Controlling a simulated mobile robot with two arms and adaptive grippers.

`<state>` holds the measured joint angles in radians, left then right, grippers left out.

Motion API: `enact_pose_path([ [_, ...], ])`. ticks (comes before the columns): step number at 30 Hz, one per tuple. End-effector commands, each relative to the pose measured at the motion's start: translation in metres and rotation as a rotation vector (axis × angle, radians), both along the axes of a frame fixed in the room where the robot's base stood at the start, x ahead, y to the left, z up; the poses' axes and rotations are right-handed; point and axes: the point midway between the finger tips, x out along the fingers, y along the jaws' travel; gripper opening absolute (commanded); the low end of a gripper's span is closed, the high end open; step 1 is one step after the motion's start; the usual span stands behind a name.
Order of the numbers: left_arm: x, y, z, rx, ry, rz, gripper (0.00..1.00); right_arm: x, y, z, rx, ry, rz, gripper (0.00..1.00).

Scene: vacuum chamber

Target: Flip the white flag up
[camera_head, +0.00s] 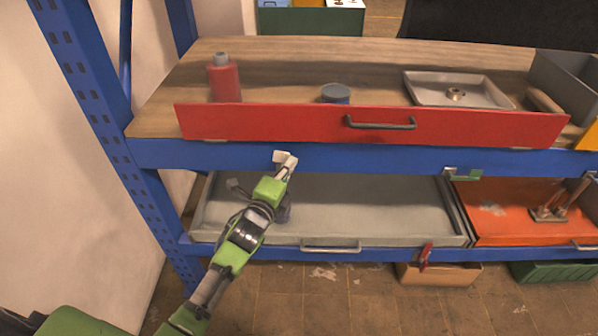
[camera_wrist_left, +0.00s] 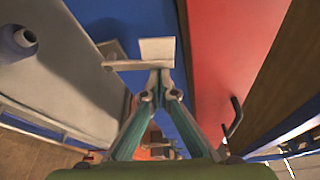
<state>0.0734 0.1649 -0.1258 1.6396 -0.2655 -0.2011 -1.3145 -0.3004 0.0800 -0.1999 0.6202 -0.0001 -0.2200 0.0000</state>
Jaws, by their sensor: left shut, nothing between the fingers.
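A small white flag (camera_head: 282,156) is on the front of the blue shelf beam, below the red drawer front. It also shows in the left wrist view as a pale square plate (camera_wrist_left: 157,50), just beyond my fingertips, with a light bar pointing left from its base. My left gripper (camera_head: 288,168) is shut and empty, its tips right at the flag. In the left wrist view the closed fingertips (camera_wrist_left: 156,88) overlap the plate's lower edge; I cannot tell whether they touch it. The flag's mount is partly hidden. My right gripper is not in view.
A red drawer front (camera_head: 290,122) with a dark handle is above, and a grey drawer (camera_head: 350,205) is below. A green flag (camera_head: 466,175) is on the same beam (camera_head: 400,158) further right. A red clip-like part (camera_head: 425,257) hangs at the lower beam. A red bottle (camera_head: 224,80) stands above.

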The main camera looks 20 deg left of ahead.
Motion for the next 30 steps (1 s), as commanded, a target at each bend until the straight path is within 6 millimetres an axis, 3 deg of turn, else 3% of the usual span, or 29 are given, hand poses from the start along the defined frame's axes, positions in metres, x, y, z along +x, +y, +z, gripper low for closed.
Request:
enact_pose_path([
  [5, -0.002, 0.007, 0.002, -0.093, -0.027, 0.0, 0.0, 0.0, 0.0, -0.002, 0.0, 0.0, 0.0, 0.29],
  [30, -0.004, 0.014, 0.004, -0.086, -0.024, 0.001, 0.0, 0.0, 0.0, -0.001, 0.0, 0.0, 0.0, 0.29],
])
